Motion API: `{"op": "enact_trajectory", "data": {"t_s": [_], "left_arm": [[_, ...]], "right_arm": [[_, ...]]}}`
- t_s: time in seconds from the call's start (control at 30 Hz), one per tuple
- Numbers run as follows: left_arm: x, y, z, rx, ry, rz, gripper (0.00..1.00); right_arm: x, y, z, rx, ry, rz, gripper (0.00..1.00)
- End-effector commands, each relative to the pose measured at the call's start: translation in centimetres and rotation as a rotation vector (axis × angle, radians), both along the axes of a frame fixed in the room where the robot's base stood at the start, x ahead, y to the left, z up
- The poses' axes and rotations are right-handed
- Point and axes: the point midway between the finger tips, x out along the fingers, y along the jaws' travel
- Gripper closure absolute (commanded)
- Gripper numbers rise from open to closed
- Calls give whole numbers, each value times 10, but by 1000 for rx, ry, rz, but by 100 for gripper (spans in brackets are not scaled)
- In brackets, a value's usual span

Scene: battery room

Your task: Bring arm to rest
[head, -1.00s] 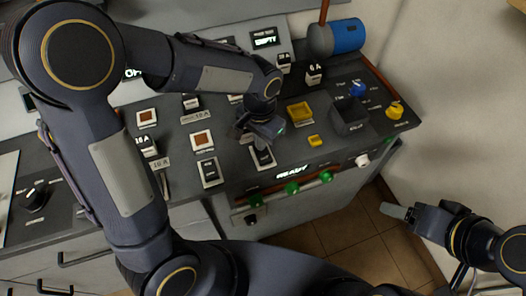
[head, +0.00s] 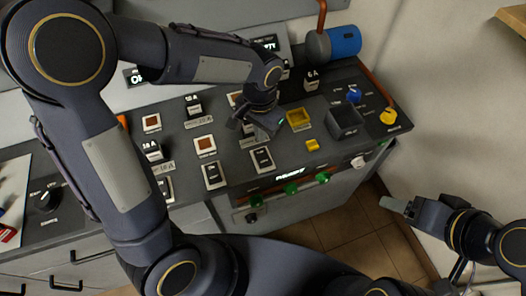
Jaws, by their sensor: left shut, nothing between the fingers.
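My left arm comes in from the left and reaches over the dark control console (head: 230,182). My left gripper (head: 258,132) is shut and empty above the console, left of a yellow square tray (head: 299,118) and above a black rocker switch (head: 262,159). It looks apart from the switch, though the exact height is hard to tell. My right gripper (head: 395,204) is at the lower right, over the floor beside the console and away from it. Its fingers show edge-on, so its opening is unclear.
The console carries several breakers and switches, a black open box (head: 345,119), a blue knob (head: 353,95) and a yellow knob (head: 388,116). Green buttons (head: 291,188) line its front edge. A blue cylinder (head: 344,42) lies at the back. Tiled floor (head: 345,225) is clear at right.

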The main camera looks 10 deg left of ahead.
Motion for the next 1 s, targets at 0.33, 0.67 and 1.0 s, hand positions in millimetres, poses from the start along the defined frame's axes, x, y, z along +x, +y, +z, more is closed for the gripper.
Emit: {"op": "enact_trajectory", "data": {"t_s": [0.33,0.67,1.0], "left_arm": [[0,0,8,0,0,0,100],[-1,1,9,-3,-2,4,100],[-58,62,65,-212,-111,244,100]], "right_arm": [[0,0,6,0,0,0,32],[0,0,6,0,0,0,32],[0,0,6,0,0,0,32]]}}
